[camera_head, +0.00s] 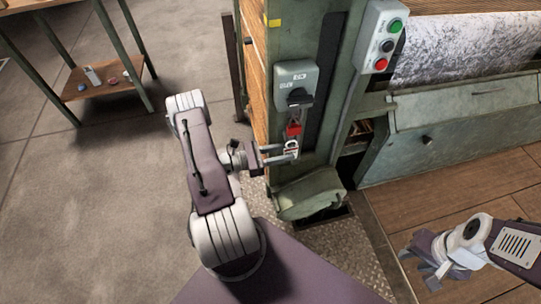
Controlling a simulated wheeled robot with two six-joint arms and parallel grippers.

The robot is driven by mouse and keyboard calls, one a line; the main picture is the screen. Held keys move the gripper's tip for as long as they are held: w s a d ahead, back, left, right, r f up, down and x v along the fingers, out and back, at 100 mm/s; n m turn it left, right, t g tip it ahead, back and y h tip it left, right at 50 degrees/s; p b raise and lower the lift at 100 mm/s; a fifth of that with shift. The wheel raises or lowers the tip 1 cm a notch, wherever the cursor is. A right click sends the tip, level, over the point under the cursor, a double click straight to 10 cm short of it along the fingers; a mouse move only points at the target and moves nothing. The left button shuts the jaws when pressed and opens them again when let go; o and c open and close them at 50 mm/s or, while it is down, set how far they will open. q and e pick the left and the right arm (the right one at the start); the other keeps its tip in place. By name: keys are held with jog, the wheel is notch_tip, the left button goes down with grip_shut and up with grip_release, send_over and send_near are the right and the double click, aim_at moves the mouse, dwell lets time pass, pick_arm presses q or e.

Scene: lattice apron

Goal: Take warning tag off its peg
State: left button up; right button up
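The warning tag (291,147), small and white with red, hangs on the front of the green machine column (310,178), just below a red padlock (294,129). Its peg is too small to make out. My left gripper (289,153) reaches in from the left with its fingertips at the tag. Its two fingers stand apart, and I see no clear grip on the tag. My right gripper (416,270) is at the lower right, far from the tag, with its fingers apart and empty.
A grey switch box with a black knob (299,97) sits above the padlock. A button box (383,37) with green, black and red buttons is at upper right. A small table (103,79) stands at upper left; the floor between is clear.

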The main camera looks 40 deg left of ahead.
pick_arm(q)
jog(key=shift+x, duration=1.15)
grip_shut()
